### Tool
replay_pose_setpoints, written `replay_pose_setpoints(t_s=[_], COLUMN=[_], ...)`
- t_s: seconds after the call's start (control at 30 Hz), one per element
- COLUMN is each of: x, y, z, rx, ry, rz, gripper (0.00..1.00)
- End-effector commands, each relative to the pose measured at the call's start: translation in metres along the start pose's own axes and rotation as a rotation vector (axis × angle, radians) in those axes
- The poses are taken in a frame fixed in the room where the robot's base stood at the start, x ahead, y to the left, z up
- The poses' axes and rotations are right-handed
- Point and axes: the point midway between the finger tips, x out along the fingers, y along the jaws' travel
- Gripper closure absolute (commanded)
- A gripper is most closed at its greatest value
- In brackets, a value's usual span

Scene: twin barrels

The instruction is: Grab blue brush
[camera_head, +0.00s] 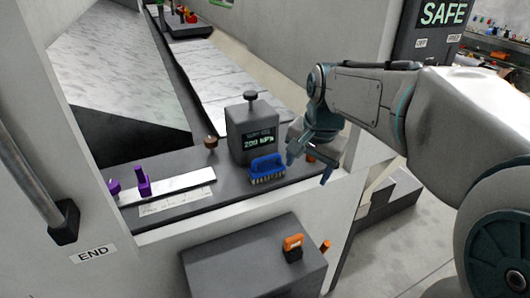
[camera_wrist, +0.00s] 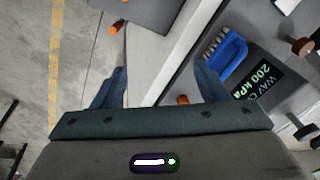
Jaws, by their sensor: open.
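The blue brush (camera_head: 267,168) has a loop handle and pale bristles. It stands on the dark ledge in front of a grey gauge box in the head view. It also shows in the wrist view (camera_wrist: 229,58), up and to the right, beyond the right finger. My gripper (camera_head: 308,165) is just right of the brush, with its fingers pointing down. In the wrist view my gripper (camera_wrist: 160,90) has its two blue fingers spread wide apart with nothing held between them. The brush lies outside the fingers and apart from them.
The gauge box (camera_head: 251,130) with a lit display stands right behind the brush. A brown knob (camera_head: 211,143) and purple handles (camera_head: 143,182) are to its left. A lower grey box (camera_head: 254,261) bears an orange-handled item (camera_head: 292,246). An orange piece (camera_wrist: 183,100) is near the right finger.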

Motion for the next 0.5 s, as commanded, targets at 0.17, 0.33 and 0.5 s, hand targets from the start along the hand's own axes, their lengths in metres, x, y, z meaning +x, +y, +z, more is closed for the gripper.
replay_pose_setpoints(t_s=[0.17, 0.33, 0.5], x=[0.005, 0.012, 0.019], y=[-0.067, -0.108, -0.125], z=[-0.042, -0.059, -0.064], rx=[0.288, 0.47, 0.548], ry=[-0.02, -0.026, -0.026], rz=[0.008, 0.017, 0.023], gripper=[0.32, 0.32, 0.32])
